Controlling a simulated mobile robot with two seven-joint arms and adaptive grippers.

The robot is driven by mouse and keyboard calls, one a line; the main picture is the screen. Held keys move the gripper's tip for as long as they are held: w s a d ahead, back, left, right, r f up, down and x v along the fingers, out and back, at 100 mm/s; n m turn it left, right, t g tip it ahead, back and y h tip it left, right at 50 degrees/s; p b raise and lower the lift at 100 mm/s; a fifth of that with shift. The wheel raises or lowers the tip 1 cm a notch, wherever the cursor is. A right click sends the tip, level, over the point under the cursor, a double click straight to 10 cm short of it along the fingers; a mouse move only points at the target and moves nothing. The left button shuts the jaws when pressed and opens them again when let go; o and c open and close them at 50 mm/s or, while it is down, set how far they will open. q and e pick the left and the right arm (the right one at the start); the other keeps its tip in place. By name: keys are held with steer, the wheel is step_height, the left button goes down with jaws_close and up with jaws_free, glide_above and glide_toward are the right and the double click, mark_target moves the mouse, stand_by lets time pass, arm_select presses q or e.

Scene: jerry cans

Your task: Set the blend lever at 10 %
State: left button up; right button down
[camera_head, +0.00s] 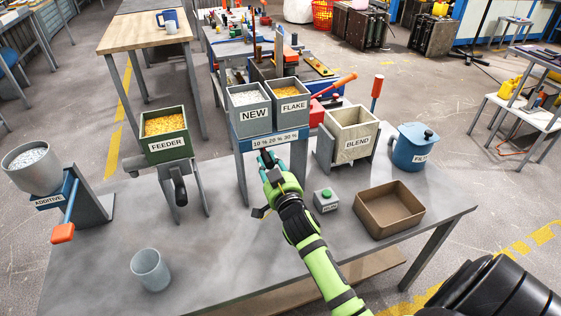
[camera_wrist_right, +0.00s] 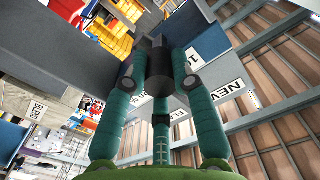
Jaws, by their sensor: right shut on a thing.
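The blend stand carries a blue scale strip (camera_head: 275,139) marked 10 %, 20 % and 30 %, below the NEW bin (camera_head: 249,108) and the FLAKE bin (camera_head: 289,100). My right gripper (camera_head: 268,164) is in front of the strip's left part, just below the 10 % mark. It is shut on the dark blend lever, whose knob (camera_wrist_right: 160,68) shows between the fingers in the right wrist view. The fingers hide part of the lever, so its exact reading is hard to tell. A scale label (camera_wrist_right: 193,59) starting with 1 shows beside the knob. My left gripper is not in view.
The FEEDER bin (camera_head: 165,137) and ADDITIVE bin (camera_head: 33,168) stand left. The BLEND box (camera_head: 351,136), blue lidded pot (camera_head: 412,150), green button box (camera_head: 326,200) and brown tray (camera_head: 389,210) are right. A grey cup (camera_head: 150,270) stands at front left; the front middle is clear.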

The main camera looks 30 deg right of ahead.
steer(key=shift+w+a, duration=0.15)
steer(key=shift+a, duration=0.45)
steer(key=c, duration=1)
jaws_free()
steer(key=shift+a, duration=0.1)
steer(key=shift+s, duration=0.5)
steer(key=v, duration=1.1)
